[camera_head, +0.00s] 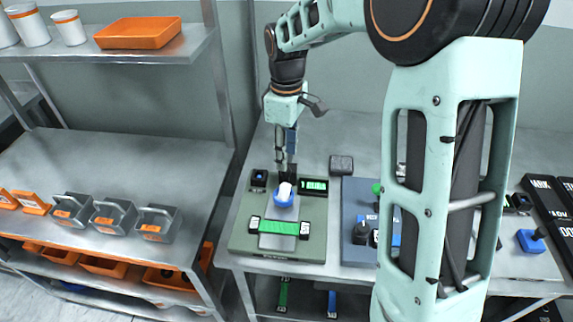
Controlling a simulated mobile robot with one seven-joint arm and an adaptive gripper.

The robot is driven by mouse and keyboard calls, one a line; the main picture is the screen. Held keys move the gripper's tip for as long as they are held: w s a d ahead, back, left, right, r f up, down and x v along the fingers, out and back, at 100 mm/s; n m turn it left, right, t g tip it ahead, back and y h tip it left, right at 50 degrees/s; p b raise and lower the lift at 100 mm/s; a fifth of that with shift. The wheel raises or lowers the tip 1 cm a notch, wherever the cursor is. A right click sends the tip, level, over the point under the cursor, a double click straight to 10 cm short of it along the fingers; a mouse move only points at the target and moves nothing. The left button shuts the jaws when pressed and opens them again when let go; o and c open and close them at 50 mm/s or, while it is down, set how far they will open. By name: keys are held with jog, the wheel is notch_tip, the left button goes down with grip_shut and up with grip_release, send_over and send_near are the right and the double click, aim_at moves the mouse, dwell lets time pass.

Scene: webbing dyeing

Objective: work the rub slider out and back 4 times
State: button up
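The rub slider (283,199), a blue block with a white upper part, sits on the track of the green-grey rub tester (310,247). It is toward the back of the track, behind a green webbing strip (279,228) clamped across the tester. My gripper (287,176) points down right at the slider's white part. The dark fingertips overlap it in the picture, and I cannot tell whether they are closed on it. A lit green display (314,185) is at the tester's back right; its text is too small to read surely.
A blue-grey unit with a dark knob (361,233) stands to the right, partly hidden by my arm. A small dark block (341,164) lies behind the tester.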

jog(key=shift+f, duration=2.3)
grip_shut()
